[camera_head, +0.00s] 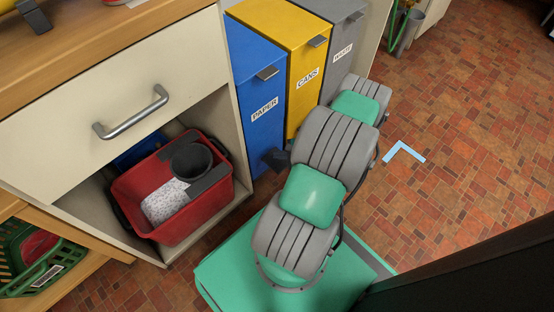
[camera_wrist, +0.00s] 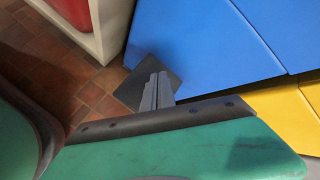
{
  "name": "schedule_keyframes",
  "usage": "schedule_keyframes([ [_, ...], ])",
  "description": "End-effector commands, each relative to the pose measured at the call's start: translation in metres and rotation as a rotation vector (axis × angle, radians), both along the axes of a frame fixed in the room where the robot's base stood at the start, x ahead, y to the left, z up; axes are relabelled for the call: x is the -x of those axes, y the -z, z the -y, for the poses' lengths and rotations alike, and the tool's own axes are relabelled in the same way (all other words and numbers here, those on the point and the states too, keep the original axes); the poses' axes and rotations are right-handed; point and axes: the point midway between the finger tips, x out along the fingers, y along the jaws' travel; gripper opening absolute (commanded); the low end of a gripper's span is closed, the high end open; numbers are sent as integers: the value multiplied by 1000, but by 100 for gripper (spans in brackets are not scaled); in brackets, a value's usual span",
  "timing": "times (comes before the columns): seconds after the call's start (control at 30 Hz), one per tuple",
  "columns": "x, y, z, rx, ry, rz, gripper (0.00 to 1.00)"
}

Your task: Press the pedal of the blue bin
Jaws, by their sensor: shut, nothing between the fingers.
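The blue bin (camera_head: 254,98), labelled PAPER, stands at the left of a row of bins. Its dark grey pedal (camera_head: 275,160) juts from the low front, partly hidden by my arm. In the wrist view the blue front (camera_wrist: 205,40) fills the upper middle, and the dark pedal plate (camera_wrist: 130,93) sits at its lower left. My gripper (camera_wrist: 158,80) is shut and empty, its fingertips overlapping the pedal plate in that view. I cannot tell whether they touch it or whether it is pushed down. My arm hides the gripper in the head view. The bin's lid looks closed.
A yellow CANS bin (camera_head: 297,58) and a grey WASTE bin (camera_head: 345,40) stand right of the blue one. A cabinet (camera_head: 70,95) with an open shelf holds a red tub (camera_head: 213,208) on the left.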

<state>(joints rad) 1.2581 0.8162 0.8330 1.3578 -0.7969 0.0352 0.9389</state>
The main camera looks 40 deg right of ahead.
Motion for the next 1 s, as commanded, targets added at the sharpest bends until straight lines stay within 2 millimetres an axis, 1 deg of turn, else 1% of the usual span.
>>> schedule_keyframes([
  [0.23,0,9,0,0,0,0,0],
  [0.57,0,9,0,0,0,0,0],
  [1.0,0,14,0,0,0,0,0],
])
